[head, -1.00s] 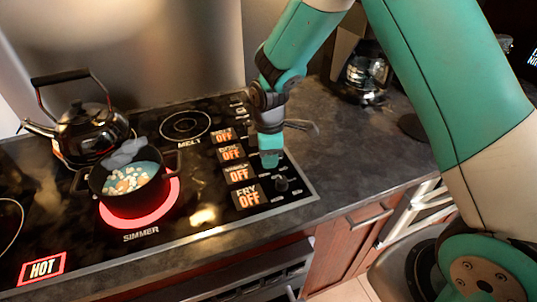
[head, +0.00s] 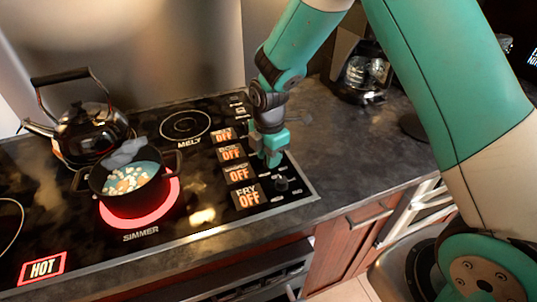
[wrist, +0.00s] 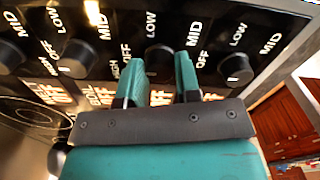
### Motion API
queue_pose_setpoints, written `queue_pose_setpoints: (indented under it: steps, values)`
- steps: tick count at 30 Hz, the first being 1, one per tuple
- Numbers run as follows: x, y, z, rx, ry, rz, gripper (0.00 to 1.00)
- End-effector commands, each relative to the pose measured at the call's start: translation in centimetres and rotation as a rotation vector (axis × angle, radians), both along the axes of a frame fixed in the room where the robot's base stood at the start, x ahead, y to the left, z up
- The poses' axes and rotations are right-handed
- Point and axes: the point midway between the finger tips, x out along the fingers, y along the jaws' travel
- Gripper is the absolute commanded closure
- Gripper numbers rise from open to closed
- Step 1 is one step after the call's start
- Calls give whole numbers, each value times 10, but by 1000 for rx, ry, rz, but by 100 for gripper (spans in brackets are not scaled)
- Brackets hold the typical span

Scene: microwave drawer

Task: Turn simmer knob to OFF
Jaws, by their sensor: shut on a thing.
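The stove's third knob from the left in the wrist view, the simmer knob (wrist: 158,57), sits between the two green fingers of my gripper (wrist: 160,75). My gripper is shut on it. In the head view my gripper (head: 272,160) points down at the control panel beside the third display, and the knob is hidden by the fingers. That simmer display (head: 239,173) reads OFF in orange. The simmer burner (head: 171,198) glows red under a black pot (head: 125,197).
The fry knob (head: 281,184) stands close to my gripper; other knobs (wrist: 80,58) line the panel. A kettle (head: 92,130) stands behind the pot. A HOT sign (head: 42,267) is lit. The counter (head: 350,155) to the right is mostly clear; a coffee maker (head: 362,75) stands behind.

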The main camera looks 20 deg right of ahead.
Motion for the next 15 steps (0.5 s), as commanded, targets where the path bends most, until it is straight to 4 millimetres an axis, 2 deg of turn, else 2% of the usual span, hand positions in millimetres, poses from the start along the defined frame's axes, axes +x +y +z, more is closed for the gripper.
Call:
queue_pose_setpoints:
  steps: [10, 11, 13, 14, 15]
  values:
    - [2, 0, 1, -1, -5, 2, 93]
    - [2, 0, 1, -1, -5, 2, 65]
    - [2, 0, 1, -1, -5, 2, 49]
    - [1, 0, 1, -1, -4, 2, 44]
    - [1, 0, 1, 0, -4, 2, 44]
